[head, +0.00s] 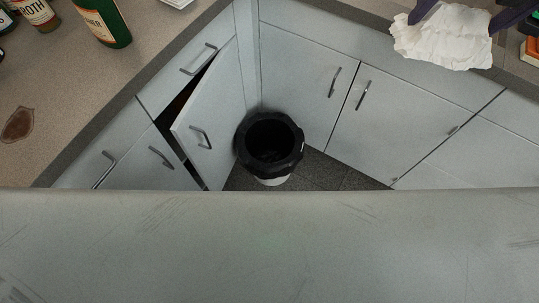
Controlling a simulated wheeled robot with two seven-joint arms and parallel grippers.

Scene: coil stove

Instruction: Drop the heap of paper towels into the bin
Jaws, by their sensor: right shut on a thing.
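The heap of paper towels (443,38) is white and crumpled, at the upper right of the head view. My right gripper (465,8) is dark, comes in at the top edge, and is shut on the paper towels. They show in front of the right counter's edge; their exact height is hard to tell. The bin (270,165) stands on the floor in the corner between the cabinets, lower and to the left of the towels. It is white with a black liner folded over its rim, and its dark opening faces up. My left gripper is not in view.
A cabinet door (205,115) on the left hangs partly open close beside the bin. Small colored items (530,48) sit at the right edge.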

